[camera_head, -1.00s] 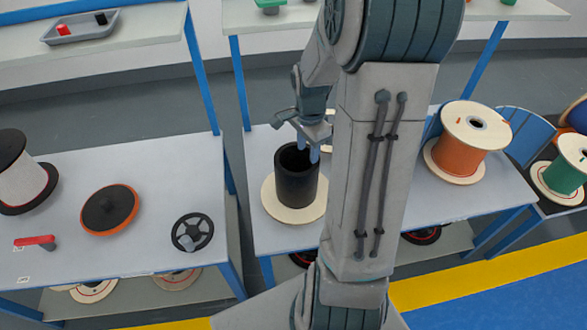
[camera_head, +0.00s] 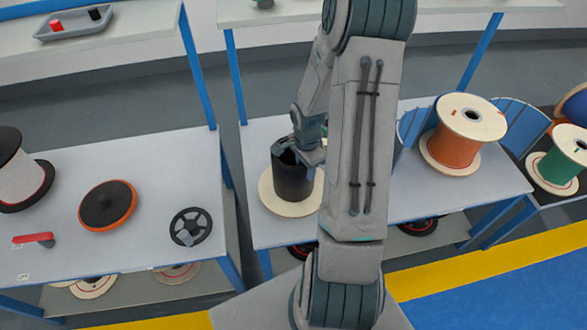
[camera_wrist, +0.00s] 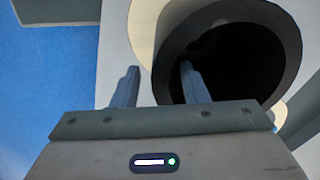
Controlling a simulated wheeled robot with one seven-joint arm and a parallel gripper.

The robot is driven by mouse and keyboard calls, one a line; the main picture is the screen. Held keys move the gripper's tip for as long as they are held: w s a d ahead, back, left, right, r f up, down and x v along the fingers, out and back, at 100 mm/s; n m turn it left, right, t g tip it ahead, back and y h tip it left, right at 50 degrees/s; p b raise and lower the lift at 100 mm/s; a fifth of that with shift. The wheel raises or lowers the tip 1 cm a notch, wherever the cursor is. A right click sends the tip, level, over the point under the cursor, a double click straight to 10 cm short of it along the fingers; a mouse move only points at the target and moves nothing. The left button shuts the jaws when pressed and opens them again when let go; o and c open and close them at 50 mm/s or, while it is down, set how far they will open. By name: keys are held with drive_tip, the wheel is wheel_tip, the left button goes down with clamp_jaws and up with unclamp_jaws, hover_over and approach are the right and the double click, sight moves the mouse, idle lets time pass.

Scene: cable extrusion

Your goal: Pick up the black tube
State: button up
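The black tube (camera_head: 291,182) stands upright on a pale round disc (camera_head: 270,195) on the right-hand table. My gripper (camera_head: 305,158) is at the tube's top rim, with my arm hiding part of the right side. In the wrist view the tube (camera_wrist: 287,38) shows as a thick dark ring with a hollow middle. There my gripper (camera_wrist: 157,88) has its two fingers apart. One finger shows outside the rim and the other over the tube's opening, so the wall lies between them. I cannot tell whether either finger touches the wall.
An orange spool (camera_head: 452,148) stands on the same table to the right, with blue slatted panels beside it. The left table holds an orange-rimmed black disc (camera_head: 108,205), a black handwheel (camera_head: 190,228) and a red-handled item (camera_head: 34,239). A grey tray (camera_head: 75,24) lies on the back shelf.

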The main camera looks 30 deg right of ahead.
drive_tip(key=shift+f, duration=1.1)
clamp_jaws()
drive_tip(key=shift+r, duration=0.1)
